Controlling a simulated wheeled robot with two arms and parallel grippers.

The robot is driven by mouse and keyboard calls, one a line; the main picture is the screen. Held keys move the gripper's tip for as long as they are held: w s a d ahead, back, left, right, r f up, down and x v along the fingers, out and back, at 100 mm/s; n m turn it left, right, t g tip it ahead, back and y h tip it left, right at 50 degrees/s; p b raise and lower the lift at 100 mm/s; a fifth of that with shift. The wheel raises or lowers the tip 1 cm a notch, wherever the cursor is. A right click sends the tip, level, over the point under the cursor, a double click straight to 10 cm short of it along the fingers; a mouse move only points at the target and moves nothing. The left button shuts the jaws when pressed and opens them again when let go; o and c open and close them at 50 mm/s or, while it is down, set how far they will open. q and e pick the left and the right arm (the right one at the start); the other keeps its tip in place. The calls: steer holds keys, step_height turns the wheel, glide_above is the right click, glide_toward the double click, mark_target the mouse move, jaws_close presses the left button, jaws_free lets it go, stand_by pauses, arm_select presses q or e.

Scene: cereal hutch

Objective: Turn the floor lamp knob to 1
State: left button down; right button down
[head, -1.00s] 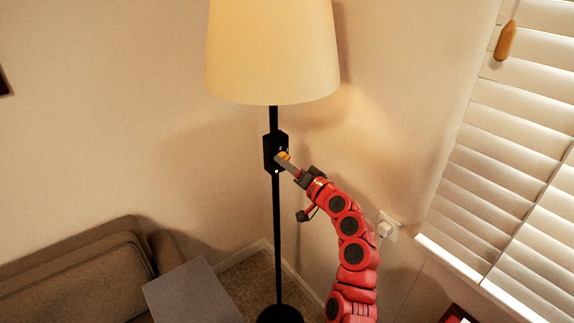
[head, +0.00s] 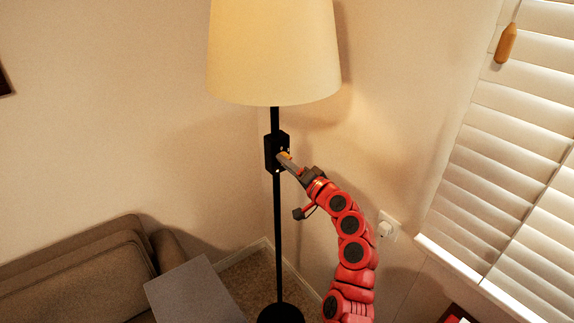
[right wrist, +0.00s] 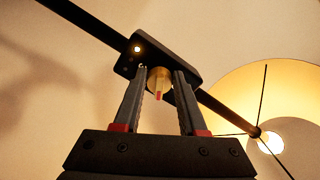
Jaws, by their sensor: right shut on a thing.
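The floor lamp has a cream shade (head: 273,50), a black pole (head: 278,230) and a black switch box (head: 271,152) below the shade. A yellow knob (head: 287,154) sits on the box, mostly covered by my right gripper (head: 283,158) in the head view. In the right wrist view the brass knob (right wrist: 159,82) with a red mark stands between the two fingers of my right gripper (right wrist: 162,73), which is shut on it. A small dot glows on the box (right wrist: 137,49). The mark's exact setting cannot be read. My left gripper is out of view.
A brown sofa (head: 75,270) and a grey flat surface (head: 195,293) are at the lower left. Window blinds (head: 510,150) with a wooden pull (head: 506,43) are on the right. A wall outlet (head: 388,227) is behind my right arm. The space left of the pole is open.

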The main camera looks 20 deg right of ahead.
steer(key=shift+c, duration=2.4)
jaws_free()
steer(key=b+v, duration=0.5)
steer(key=v, duration=1.2)
steer(key=shift+s, duration=0.2)
steer(key=shift+d, duration=0.1)
